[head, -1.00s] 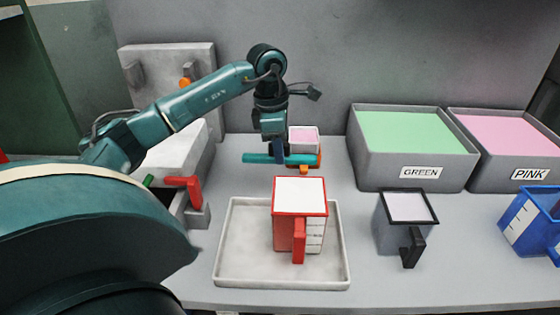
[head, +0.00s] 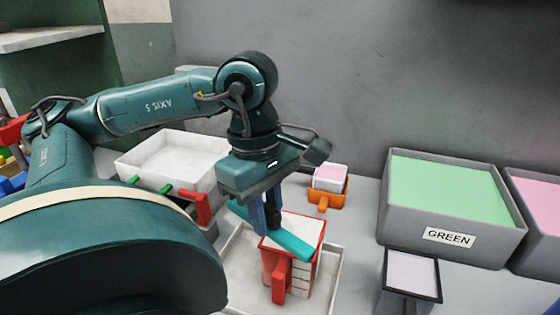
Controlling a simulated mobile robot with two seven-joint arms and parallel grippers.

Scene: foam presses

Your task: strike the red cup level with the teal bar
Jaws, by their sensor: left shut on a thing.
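The red cup (head: 278,263) stands upright in a pale tray (head: 238,271), with its handle toward me. White material shows at its top, level with the rim where visible. My left gripper (head: 268,222) is above the cup's back left side, pointing down, shut on the teal bar (head: 292,243). The bar lies slantwise across the cup's top in the picture, from back left to front right. It hides part of the white surface. I cannot tell whether the bar touches the rim. My right gripper is not in view.
A bin labelled GREEN (head: 448,238) stands at the right, with a pink-filled bin (head: 548,205) beside it. A dark grey cup (head: 396,299) is at the front right. An orange cup with a pink block (head: 328,180) is behind the tray.

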